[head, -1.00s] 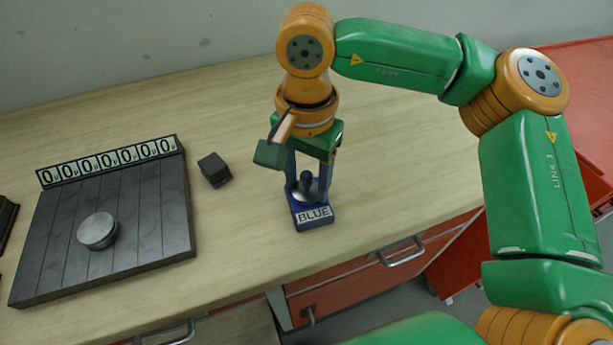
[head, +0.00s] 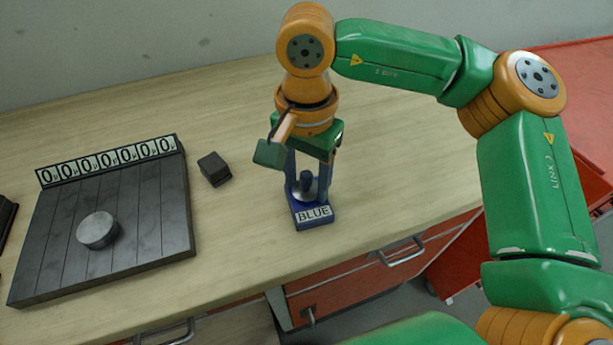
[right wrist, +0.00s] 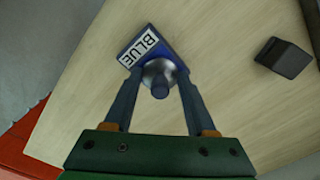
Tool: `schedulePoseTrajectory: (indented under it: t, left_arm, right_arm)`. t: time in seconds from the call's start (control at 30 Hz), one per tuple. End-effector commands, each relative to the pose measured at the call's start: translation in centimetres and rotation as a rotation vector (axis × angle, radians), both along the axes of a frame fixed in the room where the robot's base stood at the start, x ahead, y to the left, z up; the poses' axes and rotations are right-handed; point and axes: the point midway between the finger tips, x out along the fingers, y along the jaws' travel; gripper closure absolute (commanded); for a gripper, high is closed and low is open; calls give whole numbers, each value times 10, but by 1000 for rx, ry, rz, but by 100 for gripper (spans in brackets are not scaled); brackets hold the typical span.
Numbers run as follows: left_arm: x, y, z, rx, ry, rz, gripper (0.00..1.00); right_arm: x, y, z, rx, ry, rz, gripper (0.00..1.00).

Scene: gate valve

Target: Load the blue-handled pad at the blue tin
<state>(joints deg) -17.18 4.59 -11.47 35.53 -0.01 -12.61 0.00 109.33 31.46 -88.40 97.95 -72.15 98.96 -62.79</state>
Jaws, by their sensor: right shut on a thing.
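The blue tin (head: 313,216) is a low square blue base with a white BLUE label, on the bench near its front edge. The blue-handled pad (head: 306,181) is a silvery disc with an upright blue knob, over the tin. My right gripper (head: 308,188) points down, one finger on each side of the pad, and is shut on it. In the right wrist view, the fingertips (right wrist: 158,74) flank the silvery disc and the knob (right wrist: 160,89) shows between the fingers. Whether the pad touches the tin's inside is hidden. My left gripper is not in view.
A dark slatted board (head: 60,235) with a row of zero number plates (head: 107,162) stands at the left, a grey metal puck (head: 97,230) on it. A small dark block (head: 214,168) lies between board and gripper. The bench is clear right of the tin.

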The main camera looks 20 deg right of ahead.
Motion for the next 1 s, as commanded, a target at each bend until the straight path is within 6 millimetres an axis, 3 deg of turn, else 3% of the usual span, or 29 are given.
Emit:
schedulePoseTrajectory:
  t: [0.13, 0.7, 1.0]
  left_arm:
    - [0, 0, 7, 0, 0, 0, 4]
    - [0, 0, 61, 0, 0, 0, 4]
    - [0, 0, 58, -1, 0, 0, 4]
  right_arm:
    - [-1, 0, 7, -2, 5, 1, 88]
    - [-1, 0, 71, -1, 2, 1, 88]
    - [0, 0, 69, -1, 2, 0, 88]
